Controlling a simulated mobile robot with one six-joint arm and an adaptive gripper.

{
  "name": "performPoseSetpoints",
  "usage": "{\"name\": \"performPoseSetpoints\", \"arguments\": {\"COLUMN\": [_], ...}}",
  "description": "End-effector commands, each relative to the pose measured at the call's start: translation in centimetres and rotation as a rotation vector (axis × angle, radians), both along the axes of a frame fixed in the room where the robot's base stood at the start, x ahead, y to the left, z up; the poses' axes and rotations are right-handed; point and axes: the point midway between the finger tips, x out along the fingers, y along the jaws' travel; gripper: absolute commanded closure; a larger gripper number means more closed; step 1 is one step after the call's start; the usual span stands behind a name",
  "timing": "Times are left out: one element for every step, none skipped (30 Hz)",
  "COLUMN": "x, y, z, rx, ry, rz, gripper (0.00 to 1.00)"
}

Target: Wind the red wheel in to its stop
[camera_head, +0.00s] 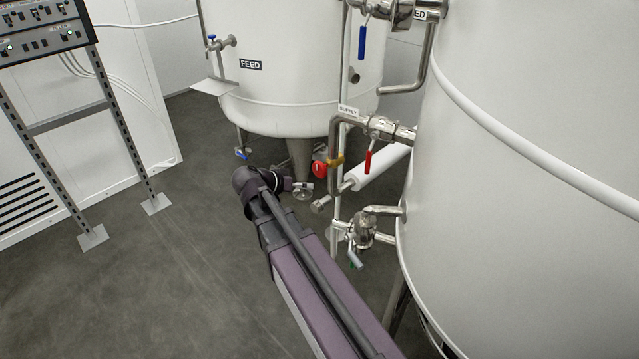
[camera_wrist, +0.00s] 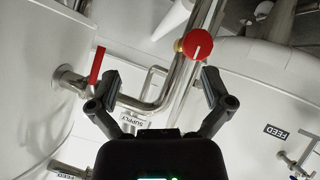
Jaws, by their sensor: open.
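The red wheel (camera_wrist: 197,45) is a small round knob with a white line on its face. In the wrist view it sits on a brass fitting on a steel pipe, above centre and beyond my fingertips. In the head view the red wheel (camera_head: 320,168) shows beside the brass fitting (camera_head: 336,161), left of the supply pipe. My gripper (camera_wrist: 160,79) is open and empty, with its fingers spread wide. The wheel lies nearer the line of the right finger and is not between the fingers. In the head view my gripper is hard to make out beyond my dark arm.
A red lever (camera_head: 368,160) hangs from the supply valve; it also shows near the left finger in the wrist view (camera_wrist: 97,65). A white tank (camera_head: 530,200) fills the right, and the feed tank (camera_head: 290,95) stands behind.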

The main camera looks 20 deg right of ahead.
Motion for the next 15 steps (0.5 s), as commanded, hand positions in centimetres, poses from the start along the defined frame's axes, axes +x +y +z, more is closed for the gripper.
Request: {"name": "performPoseSetpoints", "arguments": {"x": [0.6,0.9,1.3,1.6,1.8,2.2,2.5,2.8,3.1,3.4,3.7,4.0,4.3,4.6,4.9], "y": [-0.1,-0.2,-0.2,-0.3,-0.4,-0.4,-0.4,-0.5,-0.5,-0.5,-0.5,-0.4,-0.4,-0.4,-0.3], "z": [-1.6,-1.9,-2.2,-2.5,-2.8,-3.1,-3.4,-3.6,-4.0,-4.2,-4.4,-4.8,-5.0,-5.2,-5.5], "rx": [-0.025,-0.04,-0.061,-0.077,-0.091,-0.112,-0.126,-0.141,-0.161,-0.175,-0.19,-0.209,-0.222,-0.237,-0.255], "ry": [-0.03,-0.048,-0.076,-0.096,-0.117,-0.143,-0.165,-0.185,-0.213,-0.235,-0.256,-0.284,-0.306,-0.327,-0.356], "rz": [-0.009,-0.016,-0.024,-0.03,-0.035,-0.041,-0.045,-0.049,-0.053,-0.057,-0.059,-0.062,-0.064,-0.065,-0.066], "gripper": [0.0,0.0,0.0,0.0,0.0,0.0,0.0,0.0,0.0,0.0,0.0,0.0,0.0,0.0,0.0]}}
